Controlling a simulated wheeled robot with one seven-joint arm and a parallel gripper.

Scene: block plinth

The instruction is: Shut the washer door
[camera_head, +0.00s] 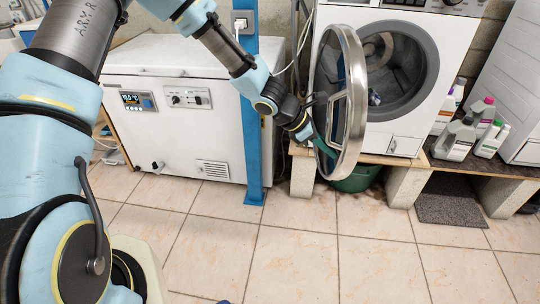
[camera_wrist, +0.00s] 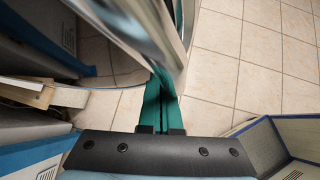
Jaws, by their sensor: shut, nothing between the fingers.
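The washer (camera_head: 400,115) is white, with a dark round opening that shows its drum. Its round glass door (camera_head: 351,120) with a shiny metal rim stands open, swung out to the left of the opening. My gripper (camera_head: 324,147) is at the lower left side of the door, its green fingertips partly hidden behind the rim. In the wrist view the green fingers (camera_wrist: 161,88) are shut together with nothing between them. The door's metal rim (camera_wrist: 150,30) runs right beside the fingertips there; I cannot tell whether they touch.
A white chest freezer (camera_head: 180,100) and a blue post (camera_head: 252,150) stand to the left. Several bottles (camera_head: 458,135) stand on the bench (camera_head: 440,163) at the right. A green tub (camera_head: 358,180) sits under the washer. The tiled floor (camera_head: 290,250) in front is clear.

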